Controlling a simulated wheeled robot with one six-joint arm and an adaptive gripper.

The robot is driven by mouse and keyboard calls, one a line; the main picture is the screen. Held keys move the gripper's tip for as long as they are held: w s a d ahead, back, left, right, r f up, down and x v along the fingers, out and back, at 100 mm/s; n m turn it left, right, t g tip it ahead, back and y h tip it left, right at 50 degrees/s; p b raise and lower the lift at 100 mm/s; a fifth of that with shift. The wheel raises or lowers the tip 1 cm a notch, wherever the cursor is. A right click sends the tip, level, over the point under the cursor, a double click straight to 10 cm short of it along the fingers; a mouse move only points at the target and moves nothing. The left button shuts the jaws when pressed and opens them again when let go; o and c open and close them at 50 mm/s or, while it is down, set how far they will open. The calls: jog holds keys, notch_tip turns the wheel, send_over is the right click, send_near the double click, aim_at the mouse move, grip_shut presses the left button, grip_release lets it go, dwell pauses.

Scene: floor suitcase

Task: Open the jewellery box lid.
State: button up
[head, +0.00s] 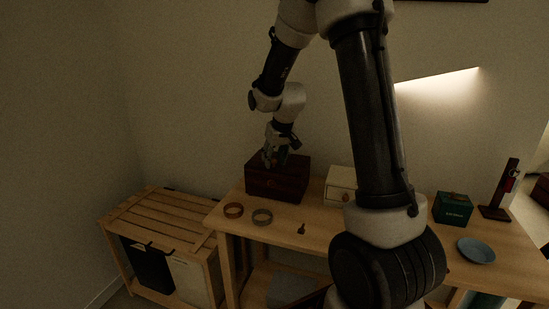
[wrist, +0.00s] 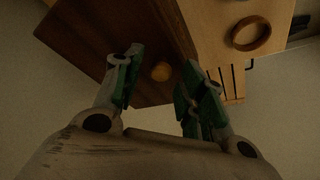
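The jewellery box (head: 277,184) is a dark reddish-brown wooden box with a small round knob on its front, standing at the left part of the wooden table. Its lid looks shut. In the wrist view the box (wrist: 98,40) fills the upper left, and a light wooden knob (wrist: 161,71) shows between my fingers. My gripper (head: 275,160) is at the top of the box in the head view. In the wrist view my gripper (wrist: 158,80) has its green-padded fingers apart, one on each side of the knob. I cannot tell whether they touch the box.
Two bangles, one reddish (head: 233,210) and one olive (head: 262,217), lie in front of the box. A small dark item (head: 301,229) lies to their right. A cream drawer box (head: 341,184), green box (head: 453,208) and blue dish (head: 476,250) stand further right. A slatted wooden bench (head: 165,216) is left.

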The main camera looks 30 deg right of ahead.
grip_shut()
